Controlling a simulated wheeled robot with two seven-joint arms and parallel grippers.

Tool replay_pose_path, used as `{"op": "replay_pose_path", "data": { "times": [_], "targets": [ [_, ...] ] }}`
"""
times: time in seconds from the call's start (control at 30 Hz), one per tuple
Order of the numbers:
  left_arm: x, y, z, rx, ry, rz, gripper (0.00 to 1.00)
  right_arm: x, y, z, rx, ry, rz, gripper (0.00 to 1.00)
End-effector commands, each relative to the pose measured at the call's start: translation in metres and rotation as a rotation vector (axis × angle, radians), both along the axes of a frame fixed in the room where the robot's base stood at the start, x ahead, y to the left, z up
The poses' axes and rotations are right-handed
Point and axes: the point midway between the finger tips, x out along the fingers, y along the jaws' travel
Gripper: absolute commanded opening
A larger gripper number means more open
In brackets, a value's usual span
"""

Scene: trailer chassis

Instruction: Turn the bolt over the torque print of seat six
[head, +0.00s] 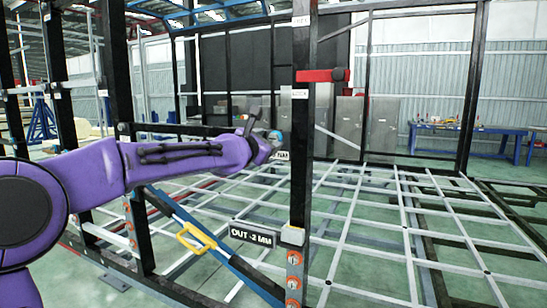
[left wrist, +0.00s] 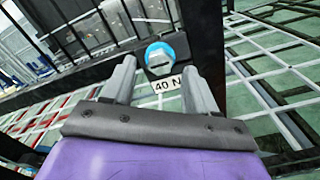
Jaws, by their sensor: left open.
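A bolt head with a blue ring (left wrist: 160,57) sits on a dark frame bar, and a white label reading "40 N" (left wrist: 167,85) is just below it in the left wrist view. In the head view a bit of blue (head: 275,135) shows at the end of my purple left arm, beside a label ending in "NM" (head: 281,156). My left gripper (left wrist: 159,70) is open, its two grey fingers on either side of the label and pointing toward the bolt. It also shows in the head view (head: 258,138). Whether the fingers touch the bolt, I cannot tell. No seat number is readable.
A black upright post (head: 299,185) stands right beside the gripper, with a red clamp (head: 320,75) above. A sign reading "OUT -2 MM" (head: 251,236) and a yellow handle (head: 196,238) are lower down. White lattice chassis rails (head: 405,222) spread right; a blue workbench (head: 470,130) stands behind.

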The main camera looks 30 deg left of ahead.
Motion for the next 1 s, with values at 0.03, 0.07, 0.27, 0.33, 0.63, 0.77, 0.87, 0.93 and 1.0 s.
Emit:
{"op": "replay_pose_path", "data": {
  "times": [0.03,0.07,0.27,0.33,0.63,0.77,0.87,0.93,1.0],
  "targets": [
    [0.008,0.000,0.001,0.001,0.000,0.000,0.57,0.000,0.000,0.000,0.000,0.000,0.000,0.67],
    [0.013,0.000,0.003,0.000,0.001,0.000,0.57,0.000,0.000,0.005,0.000,0.000,0.000,0.67],
    [0.028,0.001,0.002,-0.001,0.000,-0.001,0.57,0.001,0.000,0.009,0.000,-0.001,0.000,0.67],
    [0.028,0.002,0.001,-0.001,0.000,0.000,0.57,0.000,0.000,0.009,0.000,-0.001,0.000,0.67],
    [0.028,0.001,0.001,-0.001,0.000,-0.001,0.09,0.000,0.000,0.008,-0.001,-0.001,0.000,0.67],
    [0.028,-0.006,0.001,0.001,0.000,-0.002,0.02,0.000,0.000,0.008,0.001,0.000,0.001,0.67],
    [0.029,-0.003,0.000,0.006,0.001,-0.004,0.01,0.000,0.000,0.009,-0.001,-0.001,0.000,0.67],
    [0.029,-0.002,0.001,0.016,0.002,-0.004,0.01,0.000,0.000,0.010,0.000,0.000,0.000,0.67],
    [0.029,-0.001,0.001,0.036,0.004,-0.003,0.01,0.000,0.000,0.011,0.000,0.000,0.000,0.67]
  ]
}}
